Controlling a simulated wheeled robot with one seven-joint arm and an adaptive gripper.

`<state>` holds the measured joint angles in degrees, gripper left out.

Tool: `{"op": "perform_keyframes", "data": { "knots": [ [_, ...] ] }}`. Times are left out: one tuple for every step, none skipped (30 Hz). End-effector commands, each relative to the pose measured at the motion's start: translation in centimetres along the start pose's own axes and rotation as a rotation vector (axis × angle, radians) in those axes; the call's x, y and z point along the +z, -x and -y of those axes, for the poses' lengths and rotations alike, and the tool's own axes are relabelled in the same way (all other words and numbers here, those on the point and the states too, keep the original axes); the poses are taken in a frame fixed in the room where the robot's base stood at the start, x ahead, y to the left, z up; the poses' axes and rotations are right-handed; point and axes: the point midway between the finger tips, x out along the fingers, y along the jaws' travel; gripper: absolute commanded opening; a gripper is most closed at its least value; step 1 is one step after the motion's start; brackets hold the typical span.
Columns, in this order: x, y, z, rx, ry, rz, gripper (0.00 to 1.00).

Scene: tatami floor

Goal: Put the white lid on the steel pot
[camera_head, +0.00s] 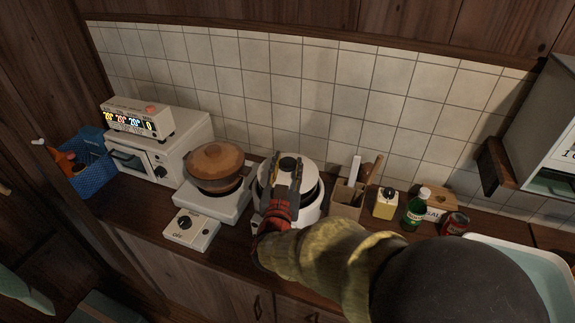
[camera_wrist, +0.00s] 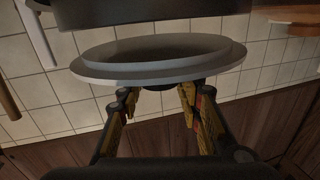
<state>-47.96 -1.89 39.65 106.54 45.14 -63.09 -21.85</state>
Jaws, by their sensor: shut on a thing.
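The white lid (camera_head: 273,172) is a round disc with a dark knob; it also shows edge-on in the wrist view (camera_wrist: 110,72). My gripper (camera_head: 287,170) is shut on the knob, with its fingers on either side of it in the wrist view (camera_wrist: 155,92). The steel pot (camera_wrist: 80,25) shows as a dark grey cylinder just beyond the lid's underside. In the head view the lid and gripper hide most of the pot, and a dark band shows at the lid's right edge. I cannot tell whether lid and pot touch.
A brown-lidded pot (camera_head: 215,160) stands on a white burner (camera_head: 195,205) to the left. The tiled wall (camera_head: 300,90) is close behind.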

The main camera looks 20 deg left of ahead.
Motion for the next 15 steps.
{"op": "perform_keyframes", "data": {
  "knots": [
    [0.15,-0.01,0.00,0.000,0.000,-0.001,0.00],
    [0.23,-0.01,0.00,0.000,0.000,-0.001,0.00],
    [0.34,-0.01,0.00,0.000,0.000,-0.001,0.00],
    [0.42,-0.02,-0.01,0.000,0.000,-0.001,0.00],
    [0.48,-0.02,-0.01,0.000,0.000,-0.001,0.00],
    [0.56,-0.02,-0.01,0.000,0.000,-0.001,0.00],
    [0.59,-0.02,-0.01,0.000,0.000,-0.001,0.00],
    [0.60,-0.02,-0.01,0.000,-0.001,-0.001,0.00],
    [0.61,-0.02,-0.01,0.000,-0.001,-0.001,0.00],
    [0.60,-0.02,-0.01,0.000,-0.001,-0.001,0.00],
    [0.59,-0.02,-0.01,0.000,-0.001,-0.001,0.00],
    [0.57,-0.02,-0.01,0.000,-0.001,-0.001,0.00],
    [0.57,-0.02,-0.01,0.000,-0.001,-0.001,0.00],
    [0.57,-0.02,-0.01,0.000,-0.001,-0.001,0.00],
    [0.57,-0.02,-0.01,0.000,0.000,-0.001,0.00]
  ]
}}
